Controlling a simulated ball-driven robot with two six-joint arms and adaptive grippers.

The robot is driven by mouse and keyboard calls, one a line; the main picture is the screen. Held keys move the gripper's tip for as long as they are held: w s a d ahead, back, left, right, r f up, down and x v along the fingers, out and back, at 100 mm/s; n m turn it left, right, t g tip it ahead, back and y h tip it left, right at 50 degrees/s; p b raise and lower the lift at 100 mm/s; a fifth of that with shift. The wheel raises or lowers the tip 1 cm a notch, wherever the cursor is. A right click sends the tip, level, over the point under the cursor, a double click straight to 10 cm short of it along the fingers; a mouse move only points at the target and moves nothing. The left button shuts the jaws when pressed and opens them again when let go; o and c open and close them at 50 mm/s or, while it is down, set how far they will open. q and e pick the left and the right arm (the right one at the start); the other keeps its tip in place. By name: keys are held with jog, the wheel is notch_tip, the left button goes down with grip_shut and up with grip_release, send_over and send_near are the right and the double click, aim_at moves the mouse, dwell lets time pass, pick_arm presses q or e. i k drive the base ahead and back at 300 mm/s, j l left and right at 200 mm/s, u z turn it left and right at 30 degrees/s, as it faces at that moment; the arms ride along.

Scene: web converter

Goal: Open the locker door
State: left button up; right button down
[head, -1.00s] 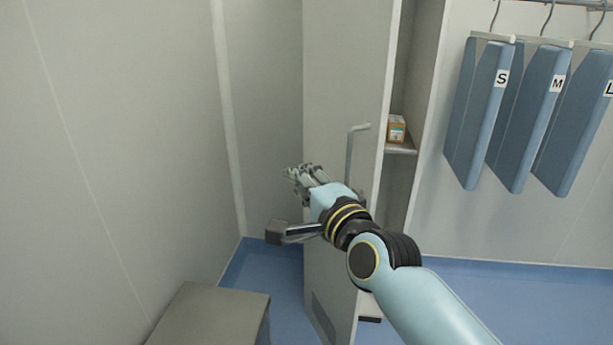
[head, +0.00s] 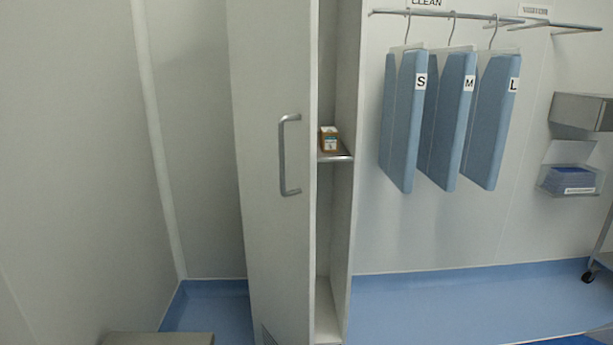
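The locker door (head: 262,220) is a tall pale grey panel left of centre in the head view. It stands ajar, swung out to the left, and part of the locker's inside (head: 336,220) shows to its right. A metal bar handle (head: 283,157) runs upright near the door's right edge. A small brown box (head: 329,138) sits on a shelf (head: 334,157) inside the locker. Neither of my grippers is in view, and nothing touches the handle.
Blue garments (head: 404,120) marked S, M and L hang from a wall rail (head: 445,13) right of the locker. A grey bench top (head: 160,338) shows at the bottom left. Wall bins (head: 570,180) and a wheeled stand (head: 603,250) are at the far right. Blue floor (head: 450,305) in front is clear.

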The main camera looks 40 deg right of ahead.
aim_at(273, 44)
jog(key=l+u, duration=0.9)
jog(key=k+l, duration=0.05)
jog(key=l, duration=0.05)
